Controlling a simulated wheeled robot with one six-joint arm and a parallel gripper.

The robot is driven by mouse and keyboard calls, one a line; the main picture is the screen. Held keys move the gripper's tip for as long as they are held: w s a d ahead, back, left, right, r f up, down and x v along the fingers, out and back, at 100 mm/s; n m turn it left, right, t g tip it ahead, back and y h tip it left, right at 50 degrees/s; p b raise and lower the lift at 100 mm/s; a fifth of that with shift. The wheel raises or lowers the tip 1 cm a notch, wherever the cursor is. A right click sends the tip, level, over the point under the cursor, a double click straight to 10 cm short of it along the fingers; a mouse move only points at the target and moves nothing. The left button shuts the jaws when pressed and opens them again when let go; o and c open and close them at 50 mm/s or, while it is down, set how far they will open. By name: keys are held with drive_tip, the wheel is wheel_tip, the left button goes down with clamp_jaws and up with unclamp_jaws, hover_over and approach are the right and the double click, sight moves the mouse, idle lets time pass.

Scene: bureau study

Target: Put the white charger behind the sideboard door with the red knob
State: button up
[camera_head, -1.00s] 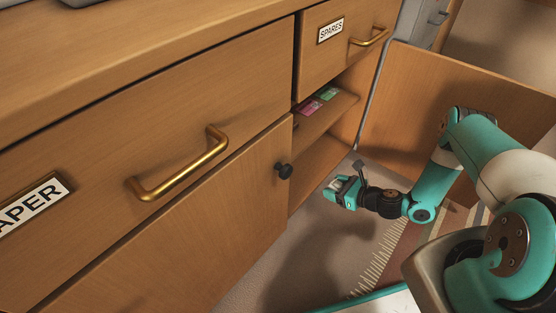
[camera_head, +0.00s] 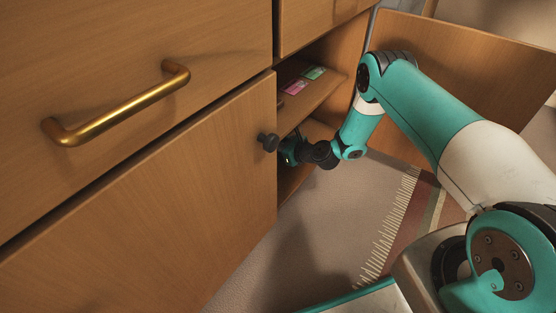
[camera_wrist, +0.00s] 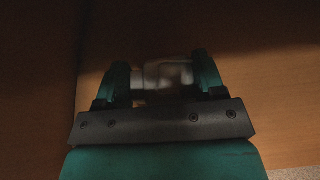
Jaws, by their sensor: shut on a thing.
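My gripper (camera_wrist: 163,72) is shut on the white charger (camera_wrist: 167,77), which shows dim and blurred between the two teal fingers in the wrist view. In the head view my gripper (camera_head: 289,151) reaches into the open lower compartment of the sideboard (camera_head: 215,25), below its shelf. Its tips are partly hidden there, and the charger cannot be made out. A wide-open door (camera_head: 470,70) stands out to the right of this compartment. I see no red knob; the open door's knob is not in view. The shut door (camera_head: 150,215) on the left has a black knob (camera_head: 268,142).
Small pink and green packets (camera_head: 305,80) lie on the shelf (camera_head: 318,98) above my gripper. A brass drawer handle (camera_head: 120,105) juts out at the left. A fringed rug (camera_head: 400,225) lies on the floor. The shut door's edge is close to my gripper.

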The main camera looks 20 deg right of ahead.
drive_tip(key=shift+f+b, duration=1.6)
drive_tip(key=shift+f, duration=0.25)
drive_tip(key=o, duration=1)
drive_tip(key=shift+r+p, duration=0.3)
drive_tip(key=p+v, duration=0.6)
drive_tip(key=v, duration=0.5)
drive_tip(key=shift+s+d+r+p, duration=0.1)
drive_tip(key=shift+s+d+p, duration=0.2)
drive_tip(key=shift+s+p, duration=0.1)
